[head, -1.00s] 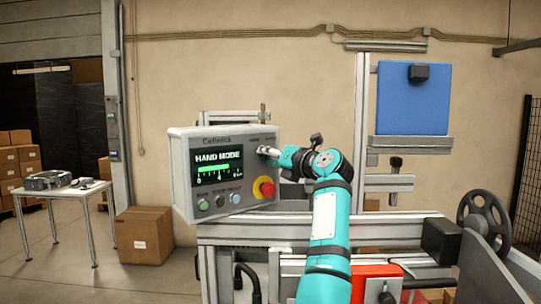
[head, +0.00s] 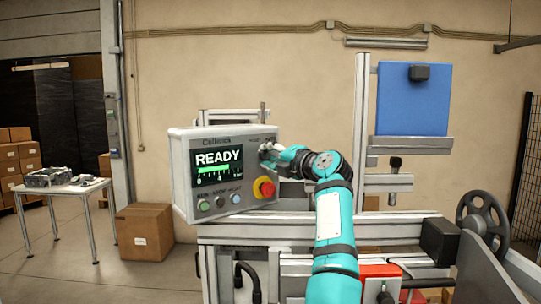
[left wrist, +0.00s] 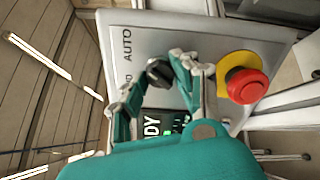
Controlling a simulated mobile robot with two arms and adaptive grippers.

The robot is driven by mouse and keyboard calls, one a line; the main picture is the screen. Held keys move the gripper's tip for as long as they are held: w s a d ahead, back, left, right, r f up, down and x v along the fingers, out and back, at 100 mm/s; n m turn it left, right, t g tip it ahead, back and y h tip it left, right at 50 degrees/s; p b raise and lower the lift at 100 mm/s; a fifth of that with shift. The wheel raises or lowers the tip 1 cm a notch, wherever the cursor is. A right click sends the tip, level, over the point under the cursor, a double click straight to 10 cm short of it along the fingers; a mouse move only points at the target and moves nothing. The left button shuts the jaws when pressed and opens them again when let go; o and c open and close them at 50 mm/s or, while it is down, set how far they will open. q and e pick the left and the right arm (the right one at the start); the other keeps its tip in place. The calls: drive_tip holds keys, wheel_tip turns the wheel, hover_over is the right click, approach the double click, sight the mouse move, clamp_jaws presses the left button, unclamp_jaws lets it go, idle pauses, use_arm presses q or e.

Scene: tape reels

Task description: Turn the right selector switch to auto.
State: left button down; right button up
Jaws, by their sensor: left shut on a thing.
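The control box (head: 180,165) has a lit screen (head: 219,166) that reads READY. The selector switch, a black knob (left wrist: 157,74), sits on the panel's upper right, above the red emergency button (head: 267,190). In the left wrist view an AUTO label (left wrist: 127,42) lies near the knob; another label is partly hidden by a finger. My left gripper (head: 267,152) reaches the panel from the right, and in the left wrist view its fingers stand on both sides of the knob, shut on it. The knob's exact pointing is hard to read. My right gripper is out of view.
The red button on its yellow collar (left wrist: 247,85) is close beside my left gripper's finger. Several round buttons (head: 219,201) line the box's lower edge. A metal frame rail (head: 230,230) runs below, and a handwheel (head: 483,220) stands at the right.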

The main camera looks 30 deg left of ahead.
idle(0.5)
use_arm(q)
drive_tip(key=c, duration=1)
unclamp_jaws()
drive_tip(key=shift+a, duration=0.15)
